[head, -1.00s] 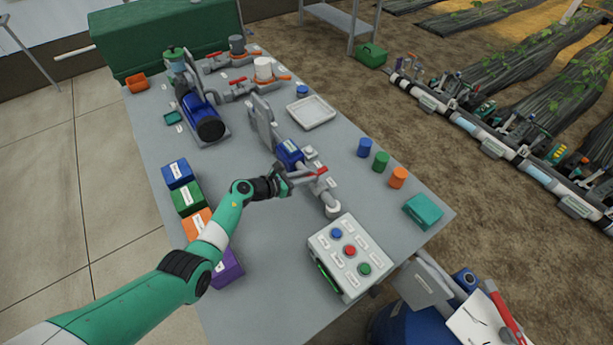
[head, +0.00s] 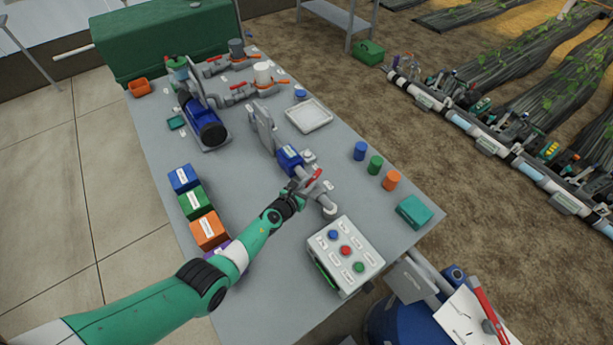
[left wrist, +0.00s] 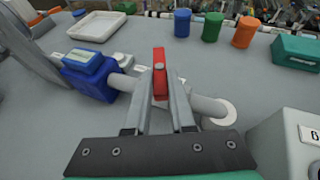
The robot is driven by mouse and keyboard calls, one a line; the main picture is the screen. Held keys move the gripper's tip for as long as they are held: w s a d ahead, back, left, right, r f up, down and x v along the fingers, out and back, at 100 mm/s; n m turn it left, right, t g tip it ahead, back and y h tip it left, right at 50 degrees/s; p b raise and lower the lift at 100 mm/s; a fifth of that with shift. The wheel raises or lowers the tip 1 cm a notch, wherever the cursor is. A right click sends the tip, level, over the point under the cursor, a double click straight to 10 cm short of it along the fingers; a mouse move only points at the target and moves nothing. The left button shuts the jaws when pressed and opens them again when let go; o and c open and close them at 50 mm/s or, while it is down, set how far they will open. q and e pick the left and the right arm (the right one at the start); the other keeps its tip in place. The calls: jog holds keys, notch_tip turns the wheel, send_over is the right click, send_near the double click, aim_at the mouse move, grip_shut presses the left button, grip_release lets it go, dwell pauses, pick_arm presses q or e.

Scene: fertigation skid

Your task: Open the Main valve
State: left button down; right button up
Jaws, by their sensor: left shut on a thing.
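A red valve lever (head: 314,177) sits on a grey pipe (head: 326,203) beside a blue fitting (head: 289,158) near the middle of the table. My left gripper (head: 304,186) is at this lever. In the left wrist view the red lever (left wrist: 159,72) stands between the two grey fingers of my left gripper (left wrist: 160,85), and they are shut on it. The pipe runs across behind the fingers, with the blue fitting (left wrist: 92,75) at its left. I cannot read the label by the valve. My right gripper is not in view.
A control box (head: 346,256) with coloured buttons stands close to the near pipe end. Coloured boxes (head: 193,203) line the left edge, partly behind my left arm. Blue, green and orange cylinders (head: 375,165) stand at right. Other valves (head: 230,65) are at the far end.

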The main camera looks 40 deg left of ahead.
pick_arm(q)
jog(key=shift+d+n+y, duration=0.35)
jog(key=shift+n+y, duration=0.15)
jog(key=shift+y, duration=0.1)
jog(key=n+g+y+b, duration=0.1)
jog(key=n+y+b, duration=0.1)
jog(key=n+g+y+b, duration=0.1)
jog(key=n+y+b, duration=0.1)
jog(key=w+d+n+g+y+b, duration=0.1)
jog(key=b, duration=0.1)
jog(key=shift+d+f+n+g+y, duration=0.1)
jog(key=shift+f+n+g+y, duration=0.2)
jog(key=shift+n+g+y, duration=0.1)
jog(key=shift+w+r+n+g+b, duration=0.1)
jog(key=shift+r+n+g+b, duration=0.15)
jog(key=shift+g+b, duration=0.3)
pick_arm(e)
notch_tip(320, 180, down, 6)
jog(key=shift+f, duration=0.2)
pick_arm(q)
jog(key=c, duration=0.8)
grip_release()
jog(key=shift+o, duration=0.2)
